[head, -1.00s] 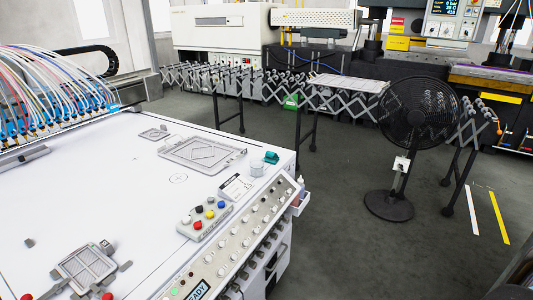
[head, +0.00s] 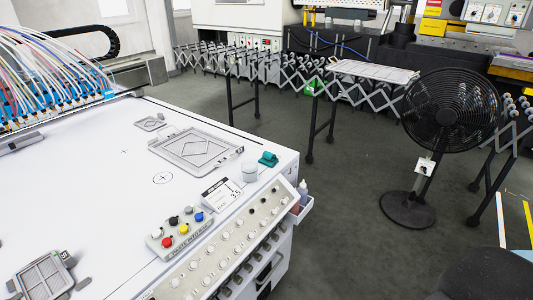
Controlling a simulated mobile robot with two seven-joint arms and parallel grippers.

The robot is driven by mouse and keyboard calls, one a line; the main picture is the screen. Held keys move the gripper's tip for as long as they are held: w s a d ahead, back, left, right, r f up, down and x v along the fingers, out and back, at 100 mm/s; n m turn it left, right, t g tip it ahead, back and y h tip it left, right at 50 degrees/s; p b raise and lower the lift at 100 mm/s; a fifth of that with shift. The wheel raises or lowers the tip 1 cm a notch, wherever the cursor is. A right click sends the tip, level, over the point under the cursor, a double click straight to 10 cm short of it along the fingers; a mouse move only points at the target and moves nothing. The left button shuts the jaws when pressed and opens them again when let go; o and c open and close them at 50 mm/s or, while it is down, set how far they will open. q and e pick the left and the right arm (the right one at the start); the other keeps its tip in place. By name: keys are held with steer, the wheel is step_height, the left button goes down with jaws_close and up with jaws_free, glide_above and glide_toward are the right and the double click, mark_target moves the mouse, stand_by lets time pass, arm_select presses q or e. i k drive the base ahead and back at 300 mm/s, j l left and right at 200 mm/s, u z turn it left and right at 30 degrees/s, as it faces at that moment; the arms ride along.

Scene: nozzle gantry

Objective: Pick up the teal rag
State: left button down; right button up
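The teal rag (head: 268,159) lies crumpled on the white machine table (head: 120,180), near its right-hand corner. It sits just behind a small whitish jar (head: 249,172) and to the right of a grey frame fixture. Neither of my grippers shows in the head view.
The grey frame fixture (head: 194,150), a label card (head: 221,192) and a button box (head: 180,230) lie around the rag. A side tray with a bottle (head: 303,190) hangs off the table's right edge. A black fan (head: 447,110) stands on open floor at right.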

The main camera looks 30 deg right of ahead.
mark_target(270, 159)
steer(key=i+l, duration=0.1)
steer(key=l, duration=0.35)
steer(key=i+l+u, duration=0.15)
steer(key=l, duration=0.7)
steer(key=i+l+u, duration=0.1)
steer(key=l, duration=0.3)
